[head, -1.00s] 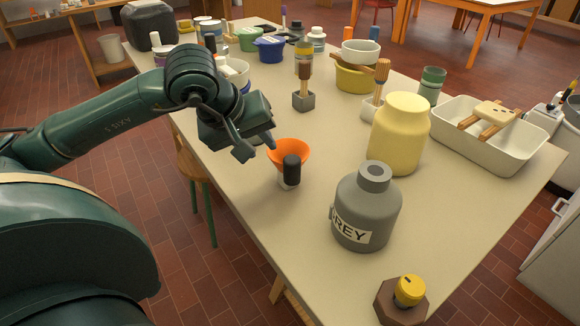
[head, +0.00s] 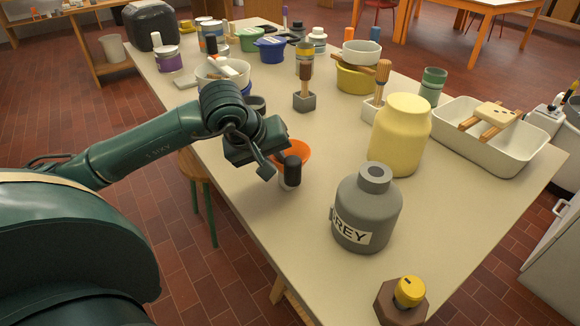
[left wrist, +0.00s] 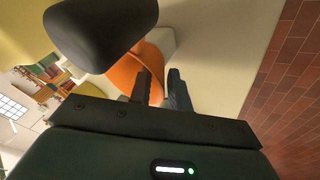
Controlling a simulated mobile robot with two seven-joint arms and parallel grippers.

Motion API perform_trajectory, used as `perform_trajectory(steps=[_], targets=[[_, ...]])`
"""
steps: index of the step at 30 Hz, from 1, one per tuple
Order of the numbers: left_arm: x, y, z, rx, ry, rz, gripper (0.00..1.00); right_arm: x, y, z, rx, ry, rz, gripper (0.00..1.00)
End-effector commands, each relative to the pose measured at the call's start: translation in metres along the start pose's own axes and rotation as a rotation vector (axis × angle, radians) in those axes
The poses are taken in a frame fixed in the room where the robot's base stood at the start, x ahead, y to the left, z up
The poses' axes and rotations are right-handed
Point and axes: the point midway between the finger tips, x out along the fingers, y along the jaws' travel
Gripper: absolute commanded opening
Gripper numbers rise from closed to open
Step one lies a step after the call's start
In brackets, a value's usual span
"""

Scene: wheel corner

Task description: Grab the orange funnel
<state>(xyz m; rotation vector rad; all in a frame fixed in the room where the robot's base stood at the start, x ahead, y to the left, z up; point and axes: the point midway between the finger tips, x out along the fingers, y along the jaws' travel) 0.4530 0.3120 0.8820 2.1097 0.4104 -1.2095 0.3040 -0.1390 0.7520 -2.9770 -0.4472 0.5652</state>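The orange funnel (head: 301,152) stands on the table near its left edge, partly hidden in the head view by my left gripper and a black-topped object (head: 291,170) in front of it. My left gripper (head: 272,160) is at the funnel's left side, close to its rim. In the left wrist view the two fingers (left wrist: 159,90) are apart, and part of the orange funnel (left wrist: 126,76) shows beyond and between them. I cannot tell whether a finger touches it. The black top (left wrist: 100,35) looms close in that view. My right gripper is not in view.
A grey bottle (head: 367,210) and a yellow jar (head: 400,135) stand to the right. A white basin (head: 490,150) is at the right edge. Bowls (head: 222,72) and tubs stand behind the gripper.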

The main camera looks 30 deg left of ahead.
Motion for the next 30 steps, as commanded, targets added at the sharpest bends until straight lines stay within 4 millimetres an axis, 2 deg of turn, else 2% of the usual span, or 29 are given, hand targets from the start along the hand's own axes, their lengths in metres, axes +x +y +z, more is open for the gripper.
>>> perform_trajectory(steps=[1, 7, 23, 30], targets=[[0.0, 0.0, 0.0, 0.0, 0.0, 0.0, 0.14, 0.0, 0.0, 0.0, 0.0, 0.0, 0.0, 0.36], [0.0, 0.0, 0.0, 0.0, 0.0, 0.0, 0.0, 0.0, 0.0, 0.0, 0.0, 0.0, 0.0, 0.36], [-0.002, 0.001, -0.001, 0.0, 0.002, 0.001, 0.0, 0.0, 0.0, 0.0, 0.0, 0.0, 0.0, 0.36], [-0.022, 0.011, -0.011, 0.0, 0.007, 0.003, 0.0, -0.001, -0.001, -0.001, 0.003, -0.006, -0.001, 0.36]])
